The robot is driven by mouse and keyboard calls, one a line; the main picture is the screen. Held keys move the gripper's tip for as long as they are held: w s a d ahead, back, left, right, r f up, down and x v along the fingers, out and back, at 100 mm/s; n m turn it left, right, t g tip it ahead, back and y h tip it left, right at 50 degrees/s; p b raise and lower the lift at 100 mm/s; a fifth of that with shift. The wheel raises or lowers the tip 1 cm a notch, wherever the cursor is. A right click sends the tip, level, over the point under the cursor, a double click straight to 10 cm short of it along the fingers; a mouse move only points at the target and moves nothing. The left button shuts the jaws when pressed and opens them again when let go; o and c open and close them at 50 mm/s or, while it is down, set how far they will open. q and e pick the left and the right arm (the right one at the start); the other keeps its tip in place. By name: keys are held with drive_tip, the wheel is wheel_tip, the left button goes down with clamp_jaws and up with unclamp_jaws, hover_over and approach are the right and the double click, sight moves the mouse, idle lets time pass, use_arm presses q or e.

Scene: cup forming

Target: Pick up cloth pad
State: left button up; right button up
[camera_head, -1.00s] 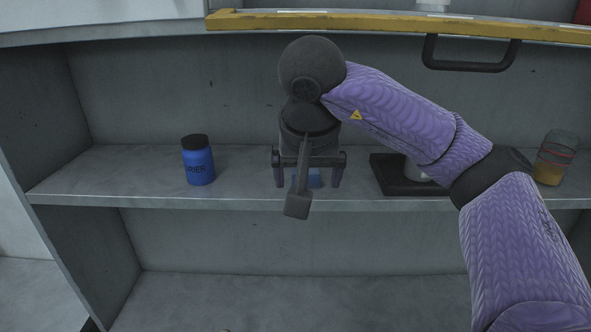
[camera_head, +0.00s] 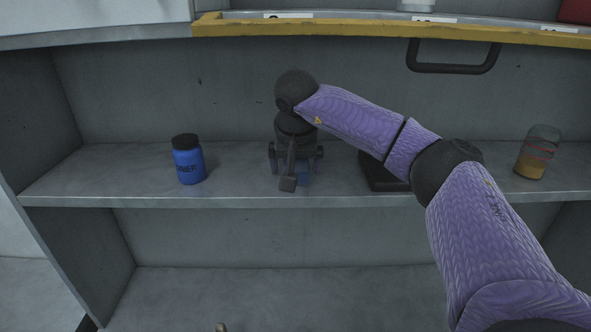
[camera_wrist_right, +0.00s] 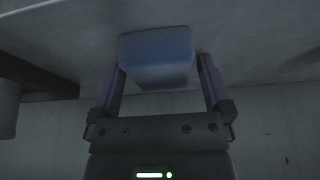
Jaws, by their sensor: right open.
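The cloth pad is a small blue block (camera_head: 305,178) on the shelf, mostly hidden behind my right gripper (camera_head: 296,164) in the head view. In the right wrist view the pad (camera_wrist_right: 157,58) lies at the fingertips, between the two open fingers (camera_wrist_right: 162,68). The right gripper is open around its sides; whether either finger touches it cannot be told. My left gripper does not show.
A blue bottle with a black lid (camera_head: 188,160) stands left on the shelf (camera_head: 100,178). A dark flat base (camera_head: 376,172) stands right of the gripper, partly behind my arm. A jar with orange contents (camera_head: 536,155) is far right. A yellow-edged upper ledge (camera_head: 330,28) with a black handle (camera_head: 455,68) hangs above.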

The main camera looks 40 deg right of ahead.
drive_tip(key=c, duration=1)
drive_tip(key=shift+c, duration=0.2)
drive_tip(key=shift+r, duration=0.1)
